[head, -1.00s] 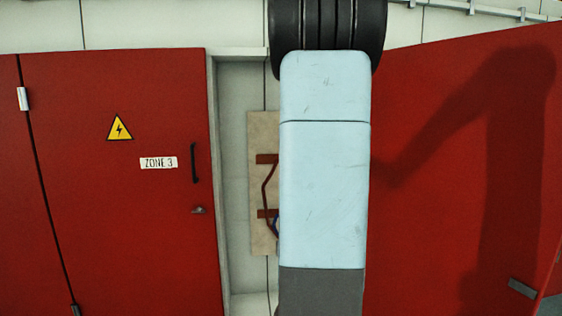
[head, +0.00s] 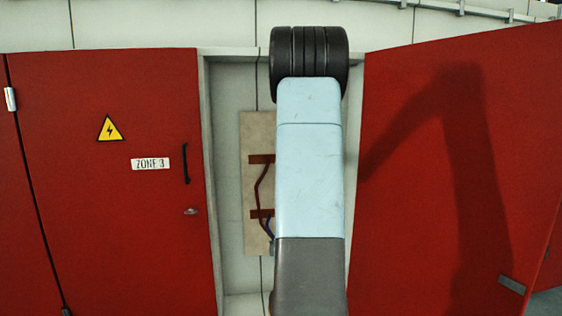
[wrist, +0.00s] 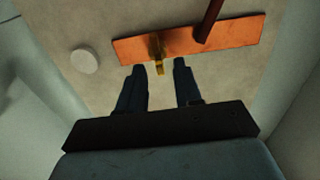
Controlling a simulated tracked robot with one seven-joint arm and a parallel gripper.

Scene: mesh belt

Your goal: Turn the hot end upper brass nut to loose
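In the wrist view a small brass nut or fitting (wrist: 156,46) sits on a copper-orange bar (wrist: 240,29), with a short yellowish part sticking down from it. My gripper (wrist: 159,67) is open and empty, its two dark fingers pointing at the bar. The fingertips lie just short of the bar, one on each side of the yellowish part; I cannot tell whether they touch it. In the head view my arm covers my gripper and the nut. Only the left ends of the upper bar (head: 261,159) and the lower bar (head: 261,213) show there.
A dark red cable (wrist: 209,20) meets the bar right of the nut. A pale round knob (wrist: 84,61) is left of it. The beige board (head: 257,135) stands inside a narrow cabinet, between a shut red door (head: 105,230) and an open red door (head: 410,200).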

